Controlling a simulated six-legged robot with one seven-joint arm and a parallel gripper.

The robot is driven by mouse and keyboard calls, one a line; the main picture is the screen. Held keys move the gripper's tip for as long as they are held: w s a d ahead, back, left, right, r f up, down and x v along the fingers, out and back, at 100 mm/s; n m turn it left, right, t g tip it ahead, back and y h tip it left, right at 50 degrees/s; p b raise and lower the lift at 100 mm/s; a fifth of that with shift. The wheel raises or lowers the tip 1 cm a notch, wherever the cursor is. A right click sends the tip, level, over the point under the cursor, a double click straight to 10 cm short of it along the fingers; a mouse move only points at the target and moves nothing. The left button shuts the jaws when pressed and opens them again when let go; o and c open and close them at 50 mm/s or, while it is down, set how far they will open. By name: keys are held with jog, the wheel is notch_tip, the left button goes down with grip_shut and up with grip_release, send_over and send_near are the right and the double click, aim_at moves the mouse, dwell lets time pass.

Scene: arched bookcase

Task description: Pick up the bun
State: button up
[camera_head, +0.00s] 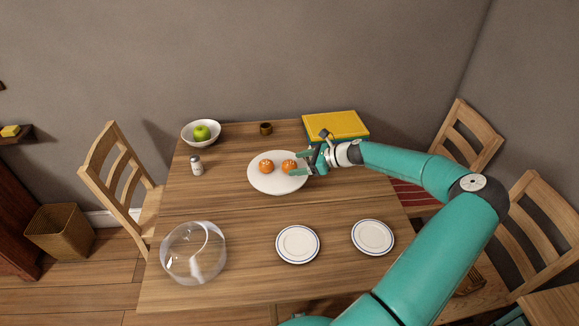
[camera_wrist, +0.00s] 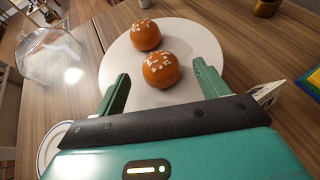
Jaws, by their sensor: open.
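Two round orange-brown buns with pale flecks on top sit on a white plate (camera_head: 263,185) near the middle of the table. The left bun (camera_head: 266,166) stands clear of my gripper. The right bun (camera_head: 289,166) is close to my gripper (camera_head: 301,164), which reaches in from the right. In the wrist view, the nearer bun (camera_wrist: 161,69) lies just ahead of and between the two open green fingers, and my gripper (camera_wrist: 160,85) holds nothing. The farther bun (camera_wrist: 145,34) sits behind it on the plate (camera_wrist: 187,35).
A bowl (camera_head: 187,138) with a green apple (camera_head: 201,132), a shaker (camera_head: 197,166) and a small brown cup (camera_head: 266,128) stand at the back and left. A yellow box (camera_head: 336,125) is behind my gripper.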

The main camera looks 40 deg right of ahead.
jog(key=x, duration=0.2)
jog(key=shift+w+a+f, duration=0.15)
jog(key=shift+w, duration=0.1)
jog(key=c, duration=1.1)
jog(key=shift+o, duration=0.2)
